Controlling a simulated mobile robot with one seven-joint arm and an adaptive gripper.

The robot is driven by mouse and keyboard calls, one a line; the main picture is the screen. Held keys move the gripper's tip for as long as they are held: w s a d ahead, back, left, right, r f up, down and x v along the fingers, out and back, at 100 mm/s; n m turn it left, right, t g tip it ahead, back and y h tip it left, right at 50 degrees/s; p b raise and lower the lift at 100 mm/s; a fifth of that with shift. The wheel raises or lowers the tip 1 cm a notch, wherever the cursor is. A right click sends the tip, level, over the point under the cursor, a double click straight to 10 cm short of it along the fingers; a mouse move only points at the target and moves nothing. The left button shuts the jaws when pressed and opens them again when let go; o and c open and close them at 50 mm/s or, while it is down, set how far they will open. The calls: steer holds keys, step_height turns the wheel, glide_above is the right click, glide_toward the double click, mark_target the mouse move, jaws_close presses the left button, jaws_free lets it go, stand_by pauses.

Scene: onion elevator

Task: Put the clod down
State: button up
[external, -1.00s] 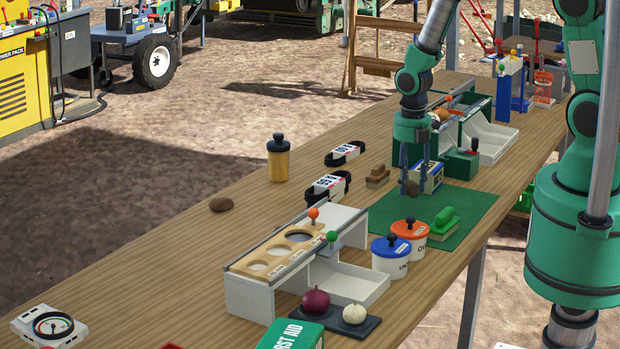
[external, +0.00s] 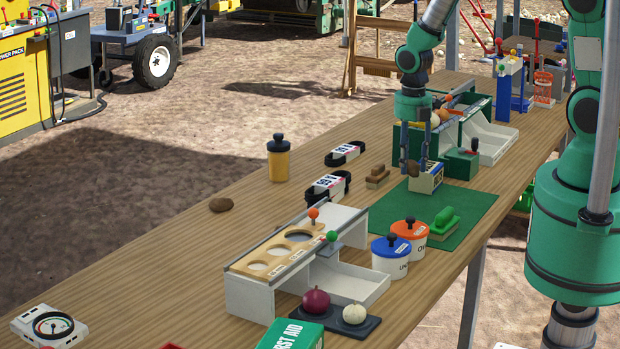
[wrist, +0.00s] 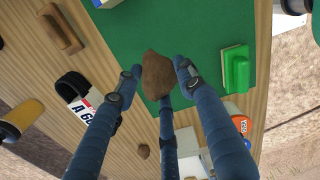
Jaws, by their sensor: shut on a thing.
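My gripper (external: 413,166) is shut on a brown, lumpy clod (external: 413,170), held above the far part of the green mat (external: 470,207). The wrist view shows the held clod (wrist: 157,76) between my blue-grey fingers, with the mat (wrist: 200,22) beneath. A second brown clod (external: 221,204) lies on the bare wood at the left edge of the table (external: 180,250).
A small labelled box (external: 430,179) stands close beside the held clod. A green-handled brush (external: 444,222) and lidded tubs, one blue (external: 390,255), one orange (external: 410,238), are nearer. A wooden brush (external: 377,177) lies left of the mat. Bare wood extends around the yellow bottle (external: 278,160).

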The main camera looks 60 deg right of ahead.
steer(key=shift+s+d+r, duration=0.1)
steer(key=shift+s+d, duration=0.35)
steer(key=shift+d, duration=0.05)
steer(key=s+d+r+n, duration=0.1)
steer(key=s+d, duration=0.8)
steer(key=s, duration=0.3)
steer(key=shift+s+d+r+p, duration=0.15)
steer(key=shift+r+p, duration=0.15)
steer(key=b, duration=0.1)
glide_toward(426, 176)
steer(key=d, duration=0.1)
steer(key=w+d, duration=0.1)
steer(key=d, duration=0.1)
steer(key=w+d+f, duration=0.1)
steer(key=shift+d+f, duration=0.1)
steer(key=shift+d, duration=0.05)
steer(key=shift+f+b, duration=0.4)
steer(key=shift+f, duration=1.35)
steer(key=shift+s+f, duration=0.1)
steer(key=shift+f, duration=0.05)
